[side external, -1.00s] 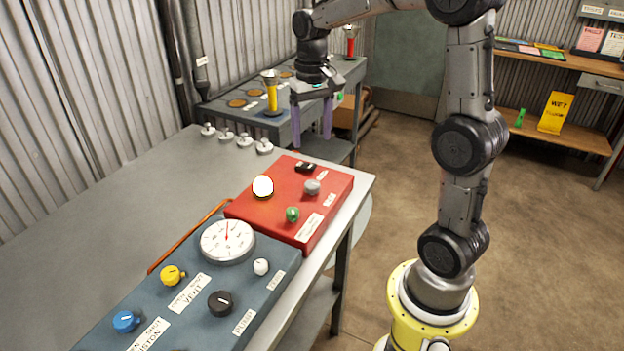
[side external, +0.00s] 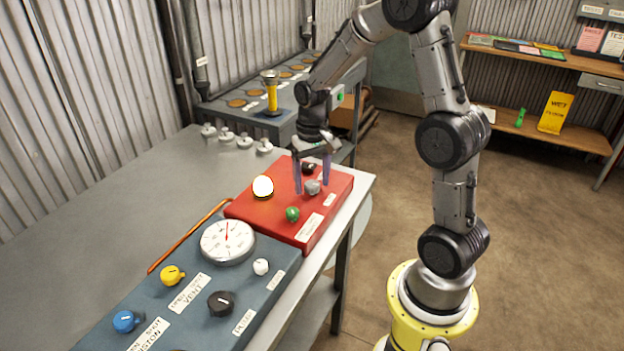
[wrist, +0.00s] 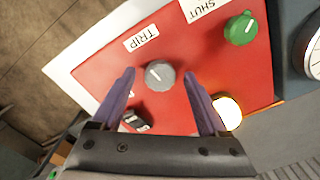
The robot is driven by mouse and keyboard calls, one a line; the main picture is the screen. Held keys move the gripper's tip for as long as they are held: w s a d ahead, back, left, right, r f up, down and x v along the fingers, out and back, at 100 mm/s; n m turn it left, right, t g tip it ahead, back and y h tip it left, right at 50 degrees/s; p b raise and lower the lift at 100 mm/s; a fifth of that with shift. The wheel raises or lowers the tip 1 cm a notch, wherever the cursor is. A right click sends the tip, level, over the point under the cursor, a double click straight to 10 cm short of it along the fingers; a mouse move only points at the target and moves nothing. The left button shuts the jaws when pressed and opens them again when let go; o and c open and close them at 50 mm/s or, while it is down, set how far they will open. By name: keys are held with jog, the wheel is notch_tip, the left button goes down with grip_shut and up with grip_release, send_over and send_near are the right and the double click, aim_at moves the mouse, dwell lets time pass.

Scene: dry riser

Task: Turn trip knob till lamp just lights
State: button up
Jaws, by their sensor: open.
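The grey trip knob (side external: 312,187) sits on the red box (side external: 262,216). In the wrist view the knob (wrist: 159,75) shows a white pointer line and stands beside the TRIP label (wrist: 141,39). My gripper (side external: 311,190) is open over the box, with its purple fingers on either side of the knob.
A green knob (side external: 292,214) and a black switch (side external: 309,168) share the red box. A blue-grey panel with a dial gauge (side external: 227,241) and several knobs stands in front. A copper tube (side external: 187,237) runs along the bench. The bench's left side is clear.

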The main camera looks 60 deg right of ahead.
aim_at(312, 184)
jog(key=shift+c, duration=0.2)
grip_shut()
jog(key=shift+n, duration=1)
jog(key=shift+o, duration=0.2)
grip_release()
jog(key=shift+r, duration=0.15)
notch_tip(312, 184, up, 14)
jog(key=shift+f, duration=0.2)
